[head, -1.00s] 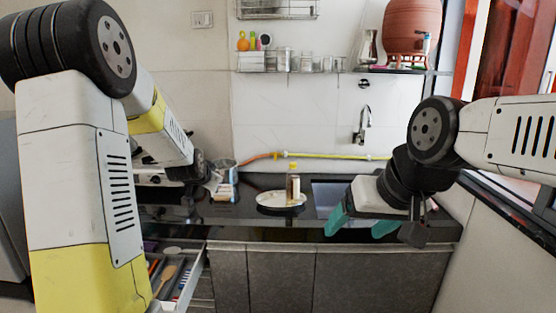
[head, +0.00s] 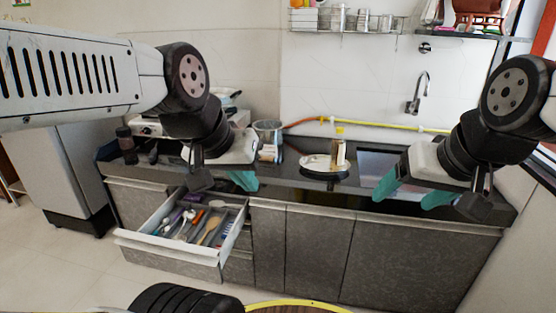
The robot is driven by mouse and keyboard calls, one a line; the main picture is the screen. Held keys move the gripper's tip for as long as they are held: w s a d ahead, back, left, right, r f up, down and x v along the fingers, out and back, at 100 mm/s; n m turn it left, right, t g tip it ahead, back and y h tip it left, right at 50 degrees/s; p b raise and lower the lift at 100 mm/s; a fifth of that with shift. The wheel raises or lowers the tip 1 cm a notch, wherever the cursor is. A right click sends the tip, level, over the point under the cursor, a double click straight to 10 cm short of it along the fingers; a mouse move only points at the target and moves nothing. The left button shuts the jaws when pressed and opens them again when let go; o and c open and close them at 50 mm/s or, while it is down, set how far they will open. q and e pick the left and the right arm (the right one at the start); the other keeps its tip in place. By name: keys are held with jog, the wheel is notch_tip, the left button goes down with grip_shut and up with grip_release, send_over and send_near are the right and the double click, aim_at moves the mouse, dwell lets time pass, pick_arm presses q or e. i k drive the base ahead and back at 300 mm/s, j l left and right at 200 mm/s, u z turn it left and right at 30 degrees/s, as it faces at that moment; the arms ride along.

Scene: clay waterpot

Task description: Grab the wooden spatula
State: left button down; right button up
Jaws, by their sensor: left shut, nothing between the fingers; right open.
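The wooden spatula (head: 210,229) lies in the open drawer (head: 165,246) below the counter, among other utensils. Its tan head shows, and part of its handle is hard to make out. My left gripper (head: 244,181) is above the drawer's back right side, near the counter edge, with its teal fingers together and nothing held. It is above and to the right of the spatula, not touching it. My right gripper (head: 412,195) is open and empty, over the counter's right part, far from the drawer.
The drawer also holds several utensils, with an orange-handled one (head: 197,216) beside the spatula. On the counter (head: 300,183) stand a plate (head: 318,165) with a bottle (head: 338,150), a metal pot (head: 267,132) and a stove at left. The floor before the cabinets is clear.

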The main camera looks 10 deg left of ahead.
aim_at(213, 222)
jog(key=i+j+u, duration=0.25)
jog(key=u, duration=0.15)
jog(key=i+j+u, duration=0.45)
jog(key=u, duration=0.3)
jog(key=i, duration=0.1)
